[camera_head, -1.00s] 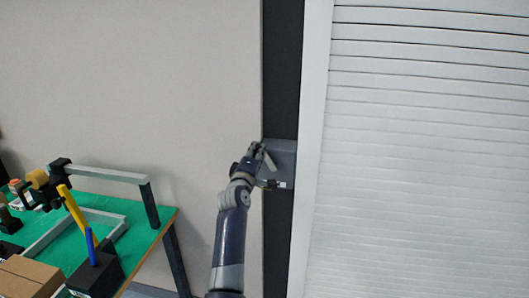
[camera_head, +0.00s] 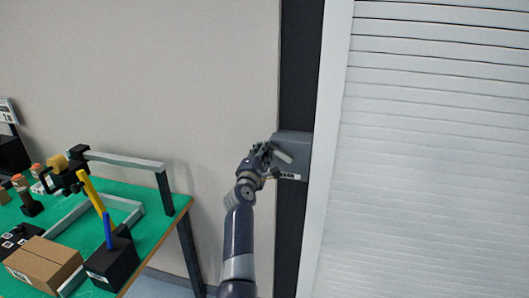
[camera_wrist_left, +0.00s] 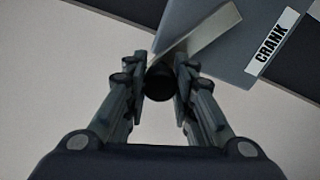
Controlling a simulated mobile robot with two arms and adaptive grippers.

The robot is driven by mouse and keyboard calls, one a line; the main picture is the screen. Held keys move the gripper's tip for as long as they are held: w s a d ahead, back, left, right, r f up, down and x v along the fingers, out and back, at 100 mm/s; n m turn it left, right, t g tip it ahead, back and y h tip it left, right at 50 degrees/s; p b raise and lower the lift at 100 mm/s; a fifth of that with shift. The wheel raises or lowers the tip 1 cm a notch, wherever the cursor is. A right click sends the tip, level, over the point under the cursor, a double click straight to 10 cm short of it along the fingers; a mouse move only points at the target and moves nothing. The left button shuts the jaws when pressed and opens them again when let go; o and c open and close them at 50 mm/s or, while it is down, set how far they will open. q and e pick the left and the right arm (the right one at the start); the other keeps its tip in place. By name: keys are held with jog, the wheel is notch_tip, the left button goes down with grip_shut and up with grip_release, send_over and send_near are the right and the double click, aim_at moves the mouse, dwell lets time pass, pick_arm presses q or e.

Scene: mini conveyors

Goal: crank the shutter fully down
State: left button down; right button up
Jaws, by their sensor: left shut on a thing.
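The shutter (camera_head: 430,180) is a wall of white horizontal slats on the right of the head view; its lower edge is out of view. The grey crank box (camera_head: 293,146) is fixed on the dark post left of the shutter, and its CRANK label shows in the left wrist view (camera_wrist_left: 270,45). A light grey crank arm (camera_wrist_left: 205,32) slants across the box, with a dark round knob (camera_wrist_left: 159,82) at its end. My left gripper (camera_wrist_left: 161,80) is shut on the knob, with a finger on each side. My right gripper is not in view.
A green-topped table (camera_head: 155,228) stands at lower left, with a cardboard box (camera_head: 45,262), a black holder (camera_head: 112,262) with yellow and blue sticks, and a grey frame (camera_head: 125,160). Plain wall (camera_head: 190,80) lies between table and post.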

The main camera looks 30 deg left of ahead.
pick_arm(q)
jog(key=shift+a, duration=0.15)
jog(key=c, duration=1.4)
grip_release()
jog(key=shift+s+f, duration=0.1)
jog(key=shift+o, duration=0.5)
jog(key=shift+a, duration=0.15)
